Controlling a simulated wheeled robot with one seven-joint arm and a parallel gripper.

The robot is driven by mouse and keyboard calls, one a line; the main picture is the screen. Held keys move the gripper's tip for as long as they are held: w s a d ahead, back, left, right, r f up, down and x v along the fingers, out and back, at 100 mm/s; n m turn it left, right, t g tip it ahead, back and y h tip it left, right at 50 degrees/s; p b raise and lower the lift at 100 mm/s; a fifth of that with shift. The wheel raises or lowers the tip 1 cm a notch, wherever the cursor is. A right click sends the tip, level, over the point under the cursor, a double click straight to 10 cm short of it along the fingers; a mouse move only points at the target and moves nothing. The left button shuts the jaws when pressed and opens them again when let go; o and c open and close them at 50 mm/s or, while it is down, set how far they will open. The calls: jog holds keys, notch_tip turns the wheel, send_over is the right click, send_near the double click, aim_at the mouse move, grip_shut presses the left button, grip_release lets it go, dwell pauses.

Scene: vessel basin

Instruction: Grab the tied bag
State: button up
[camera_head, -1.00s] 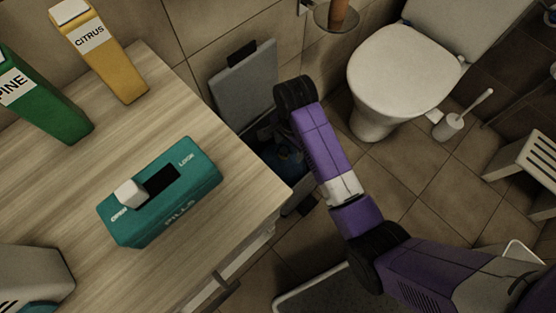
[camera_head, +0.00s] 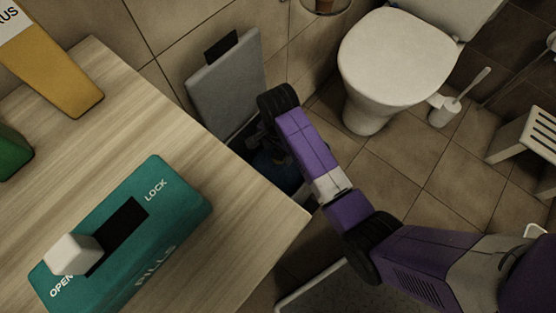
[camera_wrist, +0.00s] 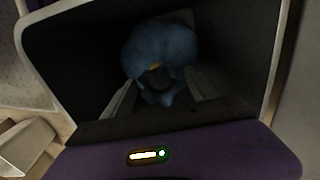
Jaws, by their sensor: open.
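The tied bag (camera_wrist: 160,48) is blue and rounded, with a gathered neck and a small yellow tie facing the wrist camera. It lies inside a dark open bin (camera_wrist: 75,60). In the head view only a dim blue part of the bag (camera_head: 278,168) shows, between the table edge and my arm. My gripper (camera_wrist: 158,88) is open, with one finger on each side of the bag's neck in the wrist view. I cannot tell whether the fingers touch the bag. In the head view my arm hides most of the gripper.
The bin's grey lid (camera_head: 228,85) stands raised against the tiled wall. A wooden table (camera_head: 230,215) with a teal pills box (camera_head: 130,240) is close on the left. A toilet (camera_head: 395,60), toilet brush (camera_head: 448,110) and slatted stool (camera_head: 530,145) are at right. Tiled floor is open between.

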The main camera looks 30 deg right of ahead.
jog(key=shift+f, duration=0.85)
grip_shut()
jog(key=shift+r, duration=0.15)
